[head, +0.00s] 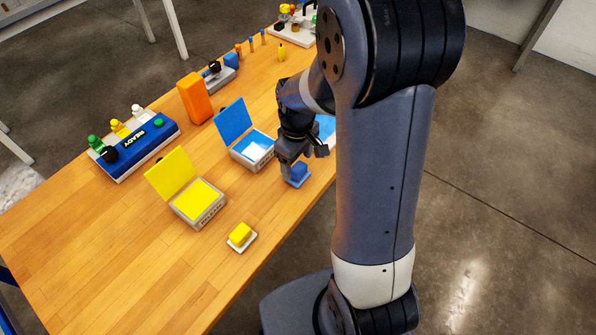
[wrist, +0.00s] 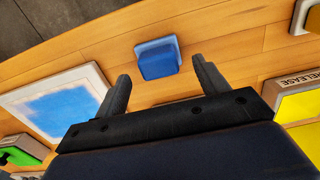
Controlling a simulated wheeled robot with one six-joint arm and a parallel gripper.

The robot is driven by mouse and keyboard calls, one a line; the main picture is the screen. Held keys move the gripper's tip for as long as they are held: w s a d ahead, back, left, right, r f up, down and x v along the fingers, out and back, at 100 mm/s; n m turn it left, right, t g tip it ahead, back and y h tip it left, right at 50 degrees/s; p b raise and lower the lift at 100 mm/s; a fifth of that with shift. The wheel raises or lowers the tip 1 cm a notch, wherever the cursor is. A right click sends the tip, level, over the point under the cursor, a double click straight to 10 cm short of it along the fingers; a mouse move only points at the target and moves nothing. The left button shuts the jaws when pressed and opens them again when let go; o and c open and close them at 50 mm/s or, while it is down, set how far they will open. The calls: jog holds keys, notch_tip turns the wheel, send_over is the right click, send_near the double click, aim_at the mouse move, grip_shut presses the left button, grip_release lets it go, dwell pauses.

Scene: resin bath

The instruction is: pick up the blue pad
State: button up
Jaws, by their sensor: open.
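The blue pad (wrist: 158,60) is a small blue block on a lighter blue base on the wooden table. In the head view the blue pad (head: 300,171) is near the table's front edge, partly hidden behind my gripper. My gripper (head: 291,178) is open and points down over the pad. In the wrist view my gripper (wrist: 161,82) shows two dark fingers apart, with the pad beyond and between their tips and wood visible on both sides. The fingers do not appear to touch the pad.
A yellow pad (head: 240,235) sits left of my gripper. An open yellow box (head: 200,208) and an open blue-lidded box (head: 247,158) stand behind. A blue and white panel (wrist: 60,103) lies beside the gripper. A READY console (head: 140,147) and an orange block (head: 194,97) are further back.

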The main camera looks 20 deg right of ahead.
aim_at(298, 167)
jog(key=shift+d+f, duration=0.1)
jog(key=shift+f, duration=1.5)
jog(key=shift+c, duration=0.4)
jog(key=c, duration=1.1)
notch_tip(298, 167, up, 10)
jog(key=shift+r, duration=0.1)
jog(key=o, duration=0.5)
jog(key=shift+c, duration=1.4)
